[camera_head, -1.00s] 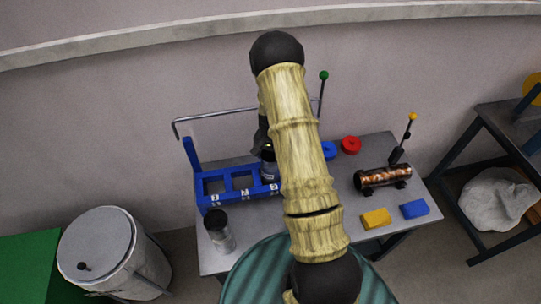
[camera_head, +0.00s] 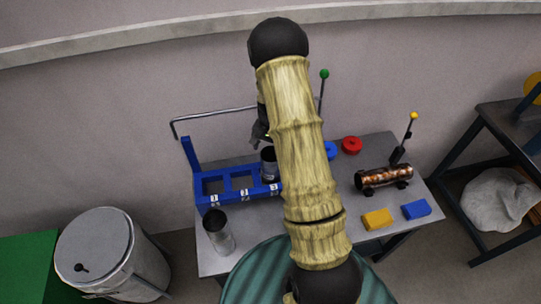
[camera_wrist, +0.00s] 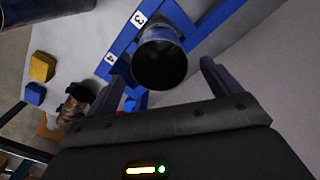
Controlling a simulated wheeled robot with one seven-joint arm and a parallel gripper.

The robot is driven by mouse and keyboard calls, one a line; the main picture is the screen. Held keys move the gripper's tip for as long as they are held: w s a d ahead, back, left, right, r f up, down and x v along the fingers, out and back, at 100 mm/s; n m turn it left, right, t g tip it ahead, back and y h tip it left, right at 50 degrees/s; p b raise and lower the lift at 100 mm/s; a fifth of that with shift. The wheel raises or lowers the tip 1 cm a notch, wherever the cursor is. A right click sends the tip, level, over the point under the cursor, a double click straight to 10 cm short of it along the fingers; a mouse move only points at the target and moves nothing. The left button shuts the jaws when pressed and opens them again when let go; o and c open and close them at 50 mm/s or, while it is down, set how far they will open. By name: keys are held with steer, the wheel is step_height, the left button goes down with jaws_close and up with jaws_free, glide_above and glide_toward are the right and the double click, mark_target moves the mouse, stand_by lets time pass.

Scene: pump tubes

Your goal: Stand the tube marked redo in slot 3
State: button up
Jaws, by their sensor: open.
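The blue rack (camera_head: 199,186) has numbered slots. A dark, open-topped tube (camera_head: 269,163) stands in it behind the label 3; its marking cannot be read. In the wrist view this tube (camera_wrist: 161,62) shows its round mouth towards me, beside the labels 3 and 4. My gripper (camera_wrist: 165,70) is open, with its fingertips on either side of the tube's mouth and apart from it. In the head view my gripper (camera_head: 260,132) is just above the tube, partly hidden by my arm. Slots 1 and 2 look empty; slot 4 is hidden behind my arm.
A second dark tube (camera_head: 219,232) stands on the grey table (camera_head: 245,250) in front of the rack. Red (camera_head: 350,145) and blue (camera_head: 330,150) round pieces, a copper cylinder (camera_head: 384,176), yellow (camera_head: 377,219) and blue (camera_head: 415,210) blocks lie to the right. A grey rail (camera_head: 215,115) runs behind the rack.

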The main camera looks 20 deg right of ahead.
step_height(320, 180, up, 8)
steer(key=b, duration=0.1)
steer(key=shift+f+b, duration=0.15)
steer(key=shift+b, duration=0.25)
steer(key=s+a+r+n+t, duration=0.1)
steer(key=s+a+r+n, duration=0.3)
steer(key=s, duration=0.5)
steer(key=s+a+r+n+t, duration=0.1)
steer(key=s+a+r+n, duration=0.4)
steer(key=s+a, duration=0.2)
steer(key=shift+s+r+t, duration=0.15)
steer(key=shift+s+t, duration=0.15)
steer(key=shift+s, duration=0.9)
